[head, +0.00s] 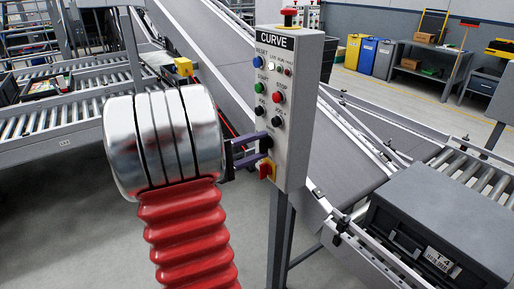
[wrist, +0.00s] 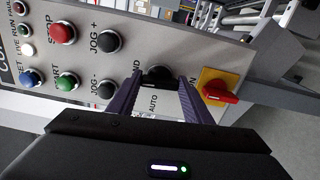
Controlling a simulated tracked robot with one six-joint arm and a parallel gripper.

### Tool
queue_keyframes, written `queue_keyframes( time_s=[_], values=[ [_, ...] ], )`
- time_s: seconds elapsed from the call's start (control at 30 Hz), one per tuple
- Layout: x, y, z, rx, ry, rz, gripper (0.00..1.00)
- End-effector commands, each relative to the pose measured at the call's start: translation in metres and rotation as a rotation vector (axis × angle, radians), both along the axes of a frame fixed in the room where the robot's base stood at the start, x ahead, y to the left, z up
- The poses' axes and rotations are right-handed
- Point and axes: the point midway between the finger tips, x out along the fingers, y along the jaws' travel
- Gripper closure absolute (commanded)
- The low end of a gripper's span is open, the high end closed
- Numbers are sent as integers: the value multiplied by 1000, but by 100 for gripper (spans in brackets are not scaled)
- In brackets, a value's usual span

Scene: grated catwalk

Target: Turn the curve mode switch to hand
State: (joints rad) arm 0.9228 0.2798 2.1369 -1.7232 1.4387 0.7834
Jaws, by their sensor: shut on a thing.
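The grey control box marked CURVE (head: 300,110) stands on a post in the head view, and its face fills the upper wrist view (wrist: 225,58). The mode switch is a black knob (wrist: 158,75) with AUTO and partly hidden lettering ending in ND printed beside it. My gripper (head: 267,143) reaches the lower part of the box from the left. In the wrist view its two purple fingers (wrist: 157,80) are shut on the knob, one on each side. The fingers partly cover the labels. I cannot tell which way the knob's pointer faces.
A red rotary switch on a yellow plate (wrist: 221,94) sits close beside the right finger. Black JOG buttons (wrist: 109,42), a red STOP button (wrist: 62,32) and a green START button (wrist: 66,82) lie to the left. A conveyor (head: 345,130) runs behind the box.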

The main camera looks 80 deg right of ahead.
Motion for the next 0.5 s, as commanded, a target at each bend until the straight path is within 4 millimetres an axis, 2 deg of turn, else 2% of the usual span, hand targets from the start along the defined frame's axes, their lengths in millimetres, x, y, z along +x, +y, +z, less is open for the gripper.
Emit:
queue_keyframes(
  time_s=[0.5],
  values=[
    [-1,0,-3,-55,-69,-3,77]
  ],
)
